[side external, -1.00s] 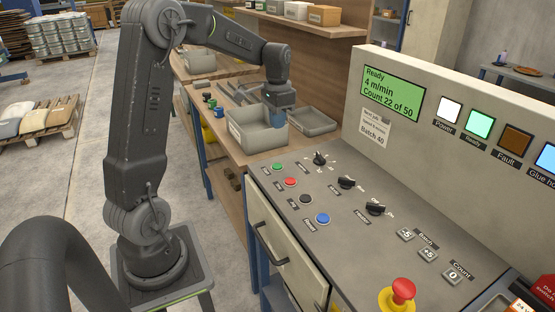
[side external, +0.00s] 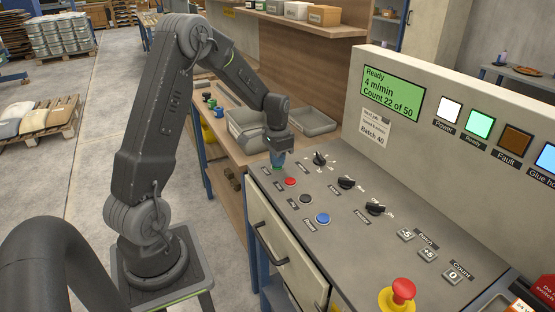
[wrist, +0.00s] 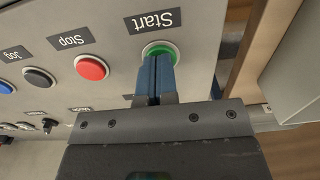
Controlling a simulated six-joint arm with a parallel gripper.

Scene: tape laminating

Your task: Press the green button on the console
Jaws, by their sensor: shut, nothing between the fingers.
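The green button (wrist: 161,49) sits on the grey console (side external: 345,235) beside the label "Start", which appears upside down in the wrist view. My gripper (wrist: 155,58) is shut and empty, its blue fingertips over the green button and hiding part of it. I cannot tell whether the tips touch it. In the side view my gripper (side external: 278,158) points down at the console's far left corner, and the green button is mostly hidden there.
A red button (wrist: 91,67) is beside the green one, then a black button (wrist: 39,77) and a blue button (side external: 322,218). Black knobs (side external: 347,182) stand to the right. A grey bin (side external: 246,122) is behind my gripper. A red emergency stop (side external: 402,290) is at the front.

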